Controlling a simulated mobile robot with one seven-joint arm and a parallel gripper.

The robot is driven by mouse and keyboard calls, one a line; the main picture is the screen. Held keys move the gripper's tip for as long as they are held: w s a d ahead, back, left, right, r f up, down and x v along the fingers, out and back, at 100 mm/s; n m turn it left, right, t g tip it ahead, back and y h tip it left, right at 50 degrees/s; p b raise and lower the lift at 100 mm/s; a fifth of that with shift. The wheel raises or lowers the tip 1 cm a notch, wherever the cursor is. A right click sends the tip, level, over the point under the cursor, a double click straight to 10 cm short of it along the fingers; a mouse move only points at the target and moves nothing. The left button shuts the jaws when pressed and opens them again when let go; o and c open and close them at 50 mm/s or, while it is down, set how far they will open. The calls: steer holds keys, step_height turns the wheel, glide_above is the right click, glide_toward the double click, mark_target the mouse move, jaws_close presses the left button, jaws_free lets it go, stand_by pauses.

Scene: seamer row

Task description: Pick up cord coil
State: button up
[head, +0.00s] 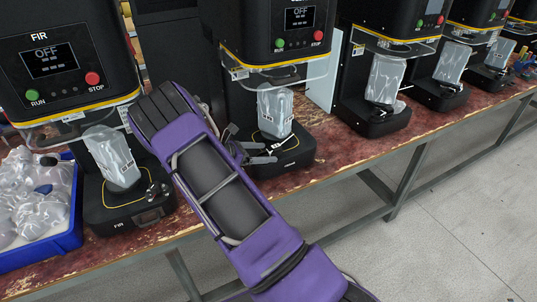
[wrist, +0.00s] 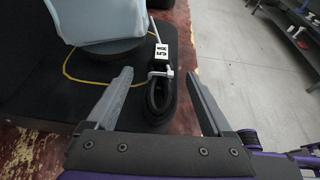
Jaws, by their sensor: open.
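The cord coil (wrist: 158,100) is a small black loop in the wrist view. It lies at the edge of a black machine base, with a white clip and a white tag (wrist: 162,53) marked in black at its far end. My gripper (wrist: 159,73) is open, one finger on each side of the coil, with no visible contact. In the head view my gripper (head: 252,147) is over the front left of the second machine's base. I cannot make out the coil clearly there, as my arm and fingers crowd that spot.
A bagged pale container (head: 275,110) stands on the same base, close behind the coil. A machine head (head: 275,30) hangs above it. More machines line the worn red bench (head: 340,150) to the right. A blue bin (head: 70,238) of clear bags is at left. Floor is clear in front.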

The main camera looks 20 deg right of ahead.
steer(key=shift+x, duration=1.15)
jaws_close()
